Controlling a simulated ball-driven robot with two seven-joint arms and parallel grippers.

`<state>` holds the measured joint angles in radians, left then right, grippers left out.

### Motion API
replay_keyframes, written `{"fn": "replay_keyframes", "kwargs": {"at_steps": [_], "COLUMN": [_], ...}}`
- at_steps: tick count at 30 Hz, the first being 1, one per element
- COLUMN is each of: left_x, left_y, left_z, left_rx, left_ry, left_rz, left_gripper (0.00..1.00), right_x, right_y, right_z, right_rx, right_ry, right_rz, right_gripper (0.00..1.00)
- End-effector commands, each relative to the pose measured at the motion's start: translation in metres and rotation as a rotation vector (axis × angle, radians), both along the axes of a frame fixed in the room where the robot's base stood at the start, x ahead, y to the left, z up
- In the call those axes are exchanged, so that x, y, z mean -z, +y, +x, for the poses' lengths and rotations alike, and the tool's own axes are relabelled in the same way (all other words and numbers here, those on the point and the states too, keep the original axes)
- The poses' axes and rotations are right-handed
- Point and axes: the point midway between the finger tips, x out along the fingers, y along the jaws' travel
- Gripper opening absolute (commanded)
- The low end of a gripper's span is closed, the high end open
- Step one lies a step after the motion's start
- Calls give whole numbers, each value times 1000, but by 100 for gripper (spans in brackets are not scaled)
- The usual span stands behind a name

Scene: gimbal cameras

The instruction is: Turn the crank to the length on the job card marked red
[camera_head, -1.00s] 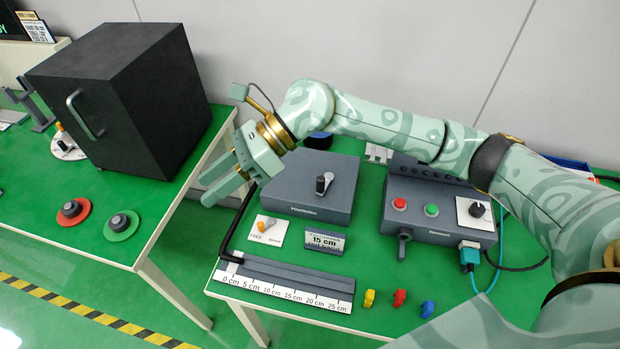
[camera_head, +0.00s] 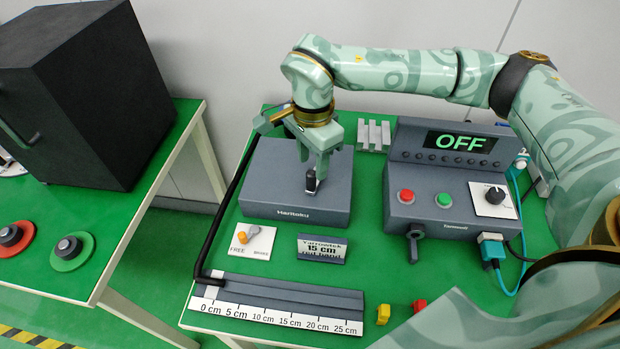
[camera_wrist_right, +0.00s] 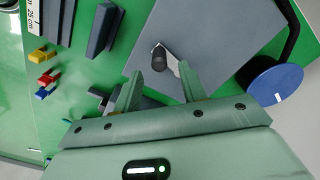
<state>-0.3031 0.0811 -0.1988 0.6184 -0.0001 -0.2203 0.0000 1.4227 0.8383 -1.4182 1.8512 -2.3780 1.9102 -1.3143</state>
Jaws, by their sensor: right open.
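The crank (camera_head: 311,183), with a dark upright knob, sits on top of the grey box (camera_head: 285,212). My right gripper (camera_head: 318,172) is open and points down over the crank. In the right wrist view the knob (camera_wrist_right: 158,60) shows just beyond and between the open fingertips (camera_wrist_right: 160,85); whether they touch it I cannot tell. The job card (camera_head: 322,249) reads 15 cm, red band. A black cable (camera_head: 221,222) runs along the box's left side to the zero end of the ruler (camera_head: 285,318). My left gripper is out of view.
A lever with an orange knob (camera_head: 262,245) stands on a FREE/BRAKE plate. The control box (camera_head: 450,190) at right displays OFF. Yellow (camera_head: 383,314) and red (camera_head: 419,305) pieces lie right of the ruler. A black cabinet (camera_head: 90,100) stands on the left table.

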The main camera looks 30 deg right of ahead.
Motion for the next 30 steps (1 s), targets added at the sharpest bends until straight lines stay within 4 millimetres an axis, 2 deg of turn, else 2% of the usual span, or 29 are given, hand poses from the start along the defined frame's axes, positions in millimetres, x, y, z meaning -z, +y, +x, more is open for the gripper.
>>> {"fn": "replay_keyframes", "kwargs": {"at_steps": [1, 7, 12, 19, 20, 24, 30], "left_x": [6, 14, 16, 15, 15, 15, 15], "left_y": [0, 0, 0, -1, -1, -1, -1], "left_z": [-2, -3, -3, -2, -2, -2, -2], "left_rx": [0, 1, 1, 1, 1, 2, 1], "left_ry": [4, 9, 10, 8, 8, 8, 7], "left_rz": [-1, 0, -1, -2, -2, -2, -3], "left_gripper": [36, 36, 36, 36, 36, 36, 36], "right_x": [16, 46, 54, 54, 54, 54, 53], "right_y": [0, 0, 0, 0, 0, 0, 0], "right_z": [0, 0, 0, 0, 0, 0, 0], "right_rx": [0, -1, -1, 0, 0, 0, 3], "right_ry": [5, 3, 0, -1, -1, -1, -1], "right_rz": [0, 1, 1, 1, 1, 1, 1], "right_gripper": [41, 41, 41, 41, 39, 0, 0]}}
